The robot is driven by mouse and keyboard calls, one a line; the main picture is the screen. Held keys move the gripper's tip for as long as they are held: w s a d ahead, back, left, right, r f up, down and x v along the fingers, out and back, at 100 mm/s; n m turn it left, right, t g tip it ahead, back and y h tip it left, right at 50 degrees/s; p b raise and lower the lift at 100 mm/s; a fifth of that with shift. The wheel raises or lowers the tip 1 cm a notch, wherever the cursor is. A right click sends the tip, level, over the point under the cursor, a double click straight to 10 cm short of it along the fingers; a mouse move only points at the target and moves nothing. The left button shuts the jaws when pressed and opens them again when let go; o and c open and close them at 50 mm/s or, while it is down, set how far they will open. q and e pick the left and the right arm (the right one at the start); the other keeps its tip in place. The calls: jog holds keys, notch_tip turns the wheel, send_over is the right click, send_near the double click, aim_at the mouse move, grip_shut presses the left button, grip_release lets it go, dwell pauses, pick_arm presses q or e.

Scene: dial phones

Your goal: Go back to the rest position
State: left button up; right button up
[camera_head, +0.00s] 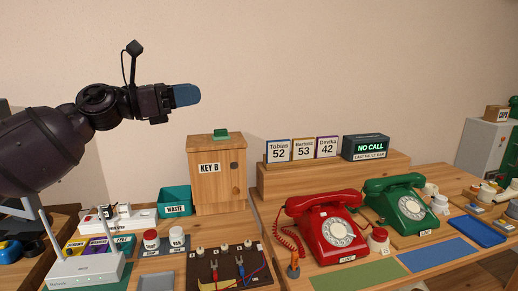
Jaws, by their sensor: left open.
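My left gripper (186,95) is raised at the upper left, its arm coming in from the left edge. It is open, empty and seen from the side, well above the wooden cabinet labelled KEY B (204,185) and apart from everything on the table. Its blue-grey fingers point right. My right gripper is not in view. A red dial phone (328,250) stands at the front right with its handset on top. A green dial phone (398,228) stands to its right, also with its handset on top.
A white router (85,272) with upright antennas stands below my left arm. A teal waste bin (176,200) sits beside the cabinet. A cable board (228,265) lies in front. Name cards (303,150) and a NO CALL display (366,147) stand on a shelf. The air right of my gripper is clear.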

pick_arm(q)
jog(key=s+a+f+m+t+y+p, duration=0.1)
jog(key=s+a+f+m+t+y, duration=0.2)
jog(key=f+m, duration=0.8)
jog(key=s+a+f+m+t+y+p, duration=0.1)
jog(key=s+f+m+t+y, duration=0.25)
jog(key=f+m, duration=0.7)
jog(key=s+a+f+m+t+y+p, duration=0.1)
jog(key=s+f+m+t+y, duration=0.45)
jog(key=m, duration=0.85)
jog(key=s+a+f+n+g+y+p, duration=0.1)
jog(key=s+a+f+n+g, duration=0.1)
jog(key=s+f, duration=0.6)
jog(key=s+a+f+n+g+y+p, duration=0.1)
jog(key=s+a+f+n+g+y, duration=0.1)
jog(key=s+f+n, duration=0.3)
jog(key=s+a+f+n+g+y+p, duration=0.1)
jog(key=s+a+f+n+g+y, duration=0.1)
jog(key=s+f, duration=1.1)
jog(key=s+a+n+g, duration=0.1)
jog(key=s+n+g, duration=0.1)
jog(key=s, duration=0.2)
jog(key=shift+a+g, duration=0.3)
jog(key=shift+s, duration=0.1)
